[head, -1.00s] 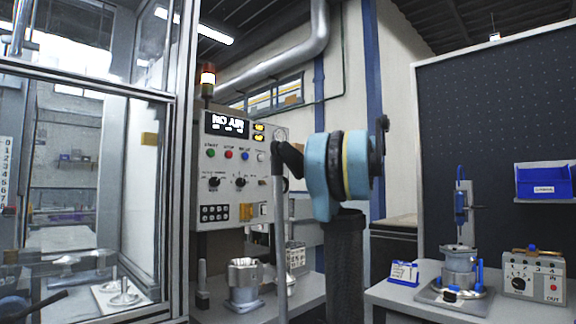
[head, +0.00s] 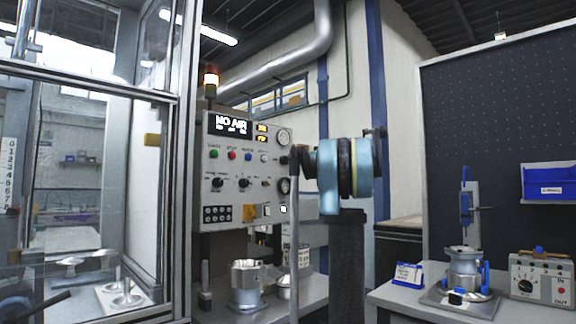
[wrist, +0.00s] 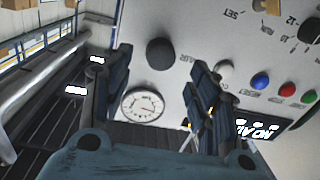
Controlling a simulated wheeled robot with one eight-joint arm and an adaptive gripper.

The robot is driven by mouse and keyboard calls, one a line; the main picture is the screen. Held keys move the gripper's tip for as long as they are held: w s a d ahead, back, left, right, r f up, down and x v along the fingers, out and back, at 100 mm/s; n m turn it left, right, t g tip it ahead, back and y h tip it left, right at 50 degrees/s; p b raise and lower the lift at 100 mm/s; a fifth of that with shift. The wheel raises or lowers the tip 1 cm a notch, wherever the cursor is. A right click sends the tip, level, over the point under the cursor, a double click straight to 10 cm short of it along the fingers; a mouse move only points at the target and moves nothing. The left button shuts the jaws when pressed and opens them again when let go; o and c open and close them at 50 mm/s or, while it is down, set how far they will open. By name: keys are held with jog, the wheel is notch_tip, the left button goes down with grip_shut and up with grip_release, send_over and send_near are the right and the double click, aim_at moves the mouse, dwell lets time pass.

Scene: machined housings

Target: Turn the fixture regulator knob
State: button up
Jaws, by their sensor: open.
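The control panel (head: 225,205) stands left of centre in the head view, its display reading "NO AIR". A round black knob (wrist: 161,53) shows between my fingers in the wrist view, on the pale panel face beside a round gauge (wrist: 143,105). Its label is partly hidden, so I cannot confirm that it is the fixture regulator. The same knob appears below the upper gauge in the head view (head: 284,160). My gripper (wrist: 160,66) is open and empty, its fingers apart in front of the panel, not visibly touching the knob. In the head view my arm hides it.
White, blue, red and green buttons sit beside the knob; the white one (wrist: 224,69) is close to my right finger. A glass enclosure (head: 95,190) stands left. A metal housing (head: 246,285) is on the bench below the panel. A dial box (head: 540,280) is on the right table.

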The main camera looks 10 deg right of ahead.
aim_at(287, 160)
jog(key=shift+x, duration=2.8)
jog(key=c, duration=1.1)
